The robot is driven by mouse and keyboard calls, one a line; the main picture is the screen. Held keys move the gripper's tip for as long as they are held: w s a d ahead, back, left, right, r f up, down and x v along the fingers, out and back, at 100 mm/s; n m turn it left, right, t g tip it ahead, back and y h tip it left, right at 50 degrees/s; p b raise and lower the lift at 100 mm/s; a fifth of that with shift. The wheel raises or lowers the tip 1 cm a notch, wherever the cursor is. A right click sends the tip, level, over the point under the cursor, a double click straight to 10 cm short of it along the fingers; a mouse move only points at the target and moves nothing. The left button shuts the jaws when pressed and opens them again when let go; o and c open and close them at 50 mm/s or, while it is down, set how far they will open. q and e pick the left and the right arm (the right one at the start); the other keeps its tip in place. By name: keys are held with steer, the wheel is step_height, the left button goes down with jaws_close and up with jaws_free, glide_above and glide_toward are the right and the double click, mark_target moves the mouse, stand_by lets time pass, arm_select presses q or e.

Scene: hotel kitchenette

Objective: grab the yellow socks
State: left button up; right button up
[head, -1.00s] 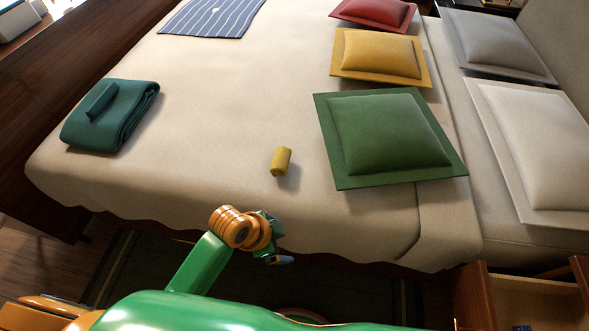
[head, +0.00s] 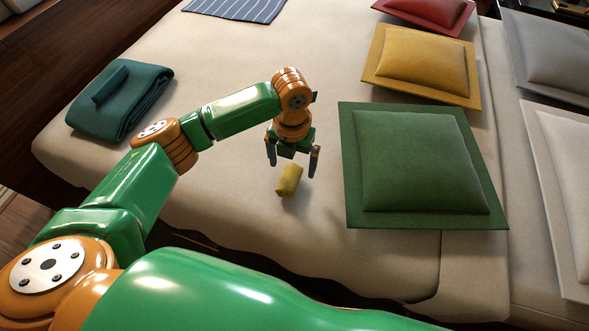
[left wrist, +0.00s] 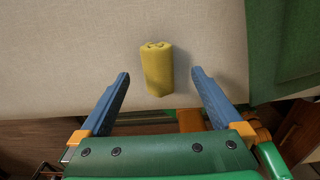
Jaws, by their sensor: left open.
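The yellow socks (head: 289,179) are a small rolled bundle lying on the cream bedspread near the bed's front edge. They also show in the left wrist view (left wrist: 157,68), just beyond and between the fingertips. My left gripper (head: 292,163) is open and empty, pointing down over the socks, with its two fingers apart. In the left wrist view the blue-grey fingers of the left gripper (left wrist: 158,82) stand on either side of the near end of the bundle. I cannot tell how high the fingertips are above the bed. My right gripper is not in view.
A green pillow (head: 422,160) lies close to the right of the socks. A yellow pillow (head: 422,63) and a red pillow (head: 428,12) lie behind it. A folded teal blanket (head: 120,100) is at the left. The bedspread (head: 225,185) around the socks is clear.

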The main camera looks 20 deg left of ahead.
mark_target(290, 177)
arm_select(q)
steer(key=f, duration=0.2)
steer(key=s+f+b, duration=0.1)
steer(key=f, duration=0.1)
steer(key=shift+s+f, duration=0.15)
steer(key=shift+f, duration=0.5)
steer(key=c, duration=1.4)
steer(key=shift+r, duration=0.15)
